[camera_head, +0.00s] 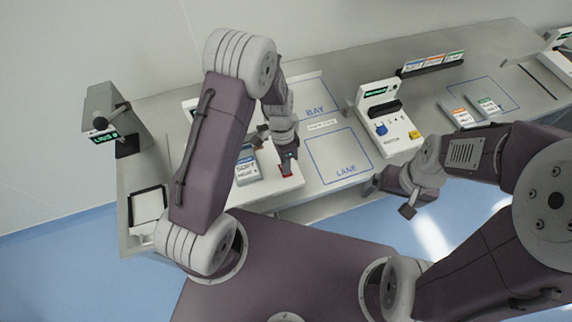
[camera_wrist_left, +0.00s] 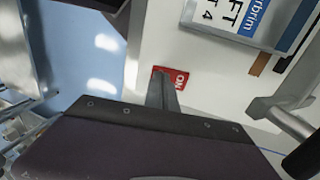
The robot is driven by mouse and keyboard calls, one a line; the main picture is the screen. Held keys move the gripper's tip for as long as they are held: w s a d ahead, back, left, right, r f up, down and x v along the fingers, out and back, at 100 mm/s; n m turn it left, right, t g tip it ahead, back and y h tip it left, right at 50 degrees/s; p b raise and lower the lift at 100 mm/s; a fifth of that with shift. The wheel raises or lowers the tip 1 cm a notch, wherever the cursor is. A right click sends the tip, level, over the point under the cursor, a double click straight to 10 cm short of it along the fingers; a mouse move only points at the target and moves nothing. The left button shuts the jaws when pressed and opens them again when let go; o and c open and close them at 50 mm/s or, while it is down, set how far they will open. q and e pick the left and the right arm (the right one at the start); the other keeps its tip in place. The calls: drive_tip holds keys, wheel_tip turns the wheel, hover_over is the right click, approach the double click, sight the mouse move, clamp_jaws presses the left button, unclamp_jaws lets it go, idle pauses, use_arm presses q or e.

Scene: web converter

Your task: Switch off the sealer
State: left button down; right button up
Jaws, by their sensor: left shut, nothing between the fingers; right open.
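The sealer looks to be the white machine (camera_head: 250,197) on the bench, largely hidden behind my left arm. On its front corner is a red switch (camera_head: 286,171), which in the left wrist view reads "ON" (camera_wrist_left: 180,79). My left gripper (camera_head: 289,163) is shut and empty, pointing down at the red switch. In the left wrist view its fingertips (camera_wrist_left: 162,84) overlap the switch's edge; I cannot tell whether they touch it. My right gripper (camera_head: 408,209) is open and empty, in front of the bench at the right.
A labelled pack (camera_head: 246,171) lies on the white machine, also seen in the left wrist view (camera_wrist_left: 250,22). Right of it is a blue-outlined lane (camera_head: 338,158), clear. Another white device (camera_head: 388,125) has a blue knob and yellow button. A grey unit (camera_head: 104,110) stands far left.

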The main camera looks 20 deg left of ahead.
use_arm(q)
drive_tip(key=shift+s+f, duration=0.1)
drive_tip(key=shift+f, duration=0.05)
drive_tip(key=shift+s+d, duration=0.1)
idle(0.4)
drive_tip(key=shift+w+a, duration=0.3)
drive_tip(key=shift+w, duration=0.15)
drive_tip(key=shift+w+r, duration=0.2)
